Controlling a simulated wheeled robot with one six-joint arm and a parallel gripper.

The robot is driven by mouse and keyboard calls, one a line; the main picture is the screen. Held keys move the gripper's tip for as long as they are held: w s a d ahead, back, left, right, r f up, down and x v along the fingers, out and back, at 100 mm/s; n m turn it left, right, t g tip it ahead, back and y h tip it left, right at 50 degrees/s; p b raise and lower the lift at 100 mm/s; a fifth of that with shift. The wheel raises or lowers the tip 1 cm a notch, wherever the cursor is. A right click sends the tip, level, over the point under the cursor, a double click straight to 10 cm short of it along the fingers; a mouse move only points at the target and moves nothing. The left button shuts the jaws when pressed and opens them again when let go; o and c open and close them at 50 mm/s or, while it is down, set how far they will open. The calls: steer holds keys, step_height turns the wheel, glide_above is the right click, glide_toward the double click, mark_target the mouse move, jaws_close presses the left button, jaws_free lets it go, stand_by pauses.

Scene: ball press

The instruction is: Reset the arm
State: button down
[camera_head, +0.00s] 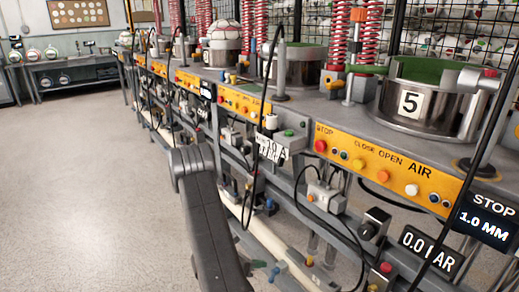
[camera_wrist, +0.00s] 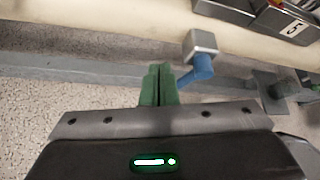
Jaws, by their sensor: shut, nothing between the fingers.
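My gripper (camera_wrist: 159,72) shows in the wrist view with its two green fingers together and nothing between them. In the head view my grey arm reaches down in front of the press bench, and the green fingertips (camera_head: 257,264) show low beside it. A blue handle with a grey block (camera_wrist: 203,52) is just right of the fingers in the wrist view; I cannot tell whether they touch.
The floor (camera_head: 85,190) on the left is clear. A side table (camera_head: 75,75) stands far left.

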steer(key=shift+s+r+m+t+y+b, duration=0.3)
steer(key=shift+s+r+m+t+y, duration=0.15)
steer(key=shift+m+y, duration=0.45)
